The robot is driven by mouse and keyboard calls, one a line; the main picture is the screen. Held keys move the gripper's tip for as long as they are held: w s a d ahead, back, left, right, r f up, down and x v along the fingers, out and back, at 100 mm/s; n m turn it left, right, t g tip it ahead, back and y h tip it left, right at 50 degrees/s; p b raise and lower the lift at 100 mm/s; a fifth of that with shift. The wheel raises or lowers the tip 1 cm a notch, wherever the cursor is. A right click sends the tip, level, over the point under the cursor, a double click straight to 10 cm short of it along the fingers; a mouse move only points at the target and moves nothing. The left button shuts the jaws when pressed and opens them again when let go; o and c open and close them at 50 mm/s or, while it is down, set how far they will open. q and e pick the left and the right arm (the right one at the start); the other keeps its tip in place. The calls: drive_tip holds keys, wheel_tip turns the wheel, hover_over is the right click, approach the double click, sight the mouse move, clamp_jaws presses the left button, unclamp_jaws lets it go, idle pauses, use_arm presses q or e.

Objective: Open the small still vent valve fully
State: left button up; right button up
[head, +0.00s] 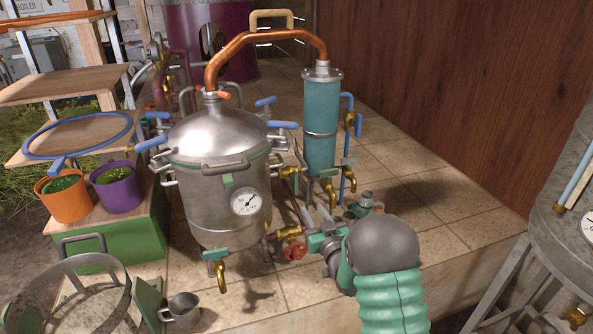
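The small still (220,185) is a silver pot with a domed lid, blue clamp handles and a round gauge (245,203). A brass valve (289,232) with a red handwheel (295,250) sits low at its right side. I cannot tell for certain which valve is the vent; a small orange-red handle (226,95) also shows at the lid's top. My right gripper (316,236) is beside the brass valve, its tips close to the valve's right end. Contact and finger opening are unclear. My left gripper is out of view.
A teal condenser column (320,125) stands behind, joined to the still by a copper pipe (265,37). Several brass taps hang between them. A metal mug (182,309) stands on the tiles at front. Orange (64,200) and purple (117,190) pots stand left. A large metal tank (570,215) is right.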

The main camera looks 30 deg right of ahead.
sight(297, 183)
drive_tip(key=x, duration=0.5)
drive_tip(key=b+x, duration=0.1)
drive_tip(key=x, duration=1)
drive_tip(key=shift+w+d+f, duration=0.1)
drive_tip(key=shift+w+f, duration=0.25)
drive_tip(key=shift+f, duration=0.05)
clamp_jaws()
